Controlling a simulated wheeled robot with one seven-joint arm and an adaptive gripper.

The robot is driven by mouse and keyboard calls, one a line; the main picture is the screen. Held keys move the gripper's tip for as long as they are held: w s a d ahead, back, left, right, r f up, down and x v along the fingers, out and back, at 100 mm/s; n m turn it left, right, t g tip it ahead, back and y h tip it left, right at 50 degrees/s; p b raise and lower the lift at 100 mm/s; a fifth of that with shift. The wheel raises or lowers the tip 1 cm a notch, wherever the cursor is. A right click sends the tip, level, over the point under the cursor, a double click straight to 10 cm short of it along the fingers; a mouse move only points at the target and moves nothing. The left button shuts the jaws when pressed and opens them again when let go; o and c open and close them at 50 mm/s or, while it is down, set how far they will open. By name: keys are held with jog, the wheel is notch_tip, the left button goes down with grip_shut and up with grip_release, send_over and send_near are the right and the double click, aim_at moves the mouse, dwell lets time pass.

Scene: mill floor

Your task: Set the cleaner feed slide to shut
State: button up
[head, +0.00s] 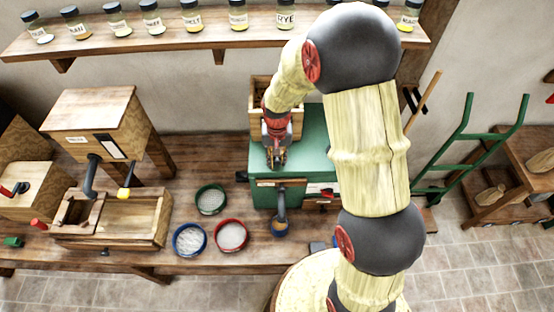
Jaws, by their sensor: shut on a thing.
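The green machine (315,140), which looks like the cleaner, stands on the bench with a wooden hopper (258,92) on top. My gripper (276,163) points down at the machine's top, just in front of the hopper. Its jaws are shut on a small part there, which appears to be the feed slide. The fingers and wrist hide most of that part, so I cannot tell the slide's position. A spout (281,204) hangs at the front over a small cup (280,227).
Three round sieves, green (211,187), red (245,235) and blue (176,240), lie on the bench left of the machine. A wooden mill (95,120) stands further left. Several jars line the shelf (190,44) above. A green hand truck (465,135) stands at right.

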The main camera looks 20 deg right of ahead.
grip_shut()
jog(key=w, duration=0.1)
jog(key=w+d, duration=0.1)
jog(key=w, duration=0.1)
jog(key=w+b, duration=0.1)
jog(key=w, duration=0.1)
jog(key=shift+w+d, duration=0.1)
jog(key=shift+d, duration=0.25)
jog(key=o, duration=0.7)
grip_release()
jog(key=shift+w+r, duration=0.1)
jog(key=shift+r, duration=0.05)
jog(key=r, duration=1.1)
jog(key=shift+s+r, duration=0.2)
jog(key=shift+r, duration=0.1)
